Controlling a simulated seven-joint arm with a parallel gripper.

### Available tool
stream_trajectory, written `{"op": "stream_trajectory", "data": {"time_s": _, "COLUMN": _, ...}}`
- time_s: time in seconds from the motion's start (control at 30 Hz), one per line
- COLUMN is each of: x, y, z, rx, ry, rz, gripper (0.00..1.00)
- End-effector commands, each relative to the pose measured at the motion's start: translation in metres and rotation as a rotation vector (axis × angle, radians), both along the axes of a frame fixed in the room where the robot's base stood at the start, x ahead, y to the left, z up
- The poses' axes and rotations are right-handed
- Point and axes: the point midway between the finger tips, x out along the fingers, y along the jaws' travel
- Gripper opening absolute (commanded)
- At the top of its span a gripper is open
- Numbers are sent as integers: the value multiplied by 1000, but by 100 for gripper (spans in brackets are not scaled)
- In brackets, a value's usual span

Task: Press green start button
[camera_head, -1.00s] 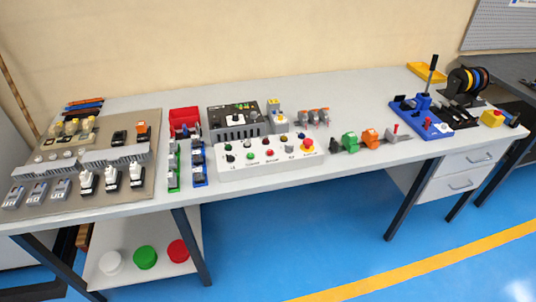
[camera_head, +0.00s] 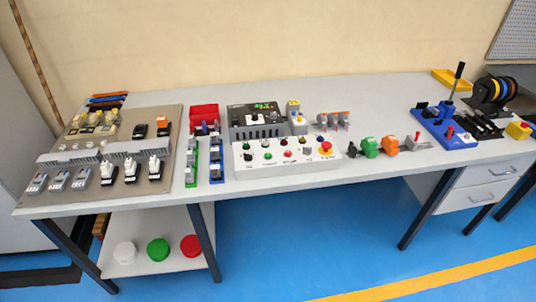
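A white control panel (camera_head: 240,168) lies near the front edge of the workbench, left of the middle. Its front row holds a black knob (camera_head: 248,157), a green button (camera_head: 268,156), a red button (camera_head: 288,154), a grey knob (camera_head: 307,150) and a red emergency stop on yellow (camera_head: 324,148). Small lamps sit in a row behind them, one of them green (camera_head: 265,143). Labels under the buttons are too small to read. My gripper is not in view, and nothing covers the panel.
A dark-topped grey box (camera_head: 256,122) and a red bin (camera_head: 204,117) stand behind the panel. Green and blue rails (camera_head: 216,170) lie to its left, beside a mounting board (camera_head: 100,200). Green and orange clamps (camera_head: 388,144) and a blue lever tool (camera_head: 447,130) stand right. Blue floor in front is clear.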

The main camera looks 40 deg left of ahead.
Motion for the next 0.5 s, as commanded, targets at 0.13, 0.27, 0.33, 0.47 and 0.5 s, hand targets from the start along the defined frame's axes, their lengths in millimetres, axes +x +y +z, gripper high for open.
{"op": "stream_trajectory", "data": {"time_s": 0.13, "x": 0, "y": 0, "z": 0, "rx": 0, "ry": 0, "rz": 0, "gripper": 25}}
{"op": "stream_trajectory", "data": {"time_s": 0.27, "x": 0, "y": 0, "z": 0, "rx": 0, "ry": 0, "rz": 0, "gripper": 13}}
{"op": "stream_trajectory", "data": {"time_s": 0.33, "x": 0, "y": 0, "z": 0, "rx": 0, "ry": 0, "rz": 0, "gripper": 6}}
{"op": "stream_trajectory", "data": {"time_s": 0.47, "x": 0, "y": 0, "z": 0, "rx": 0, "ry": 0, "rz": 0, "gripper": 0}}
{"op": "stream_trajectory", "data": {"time_s": 0.5, "x": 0, "y": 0, "z": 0, "rx": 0, "ry": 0, "rz": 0, "gripper": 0}}
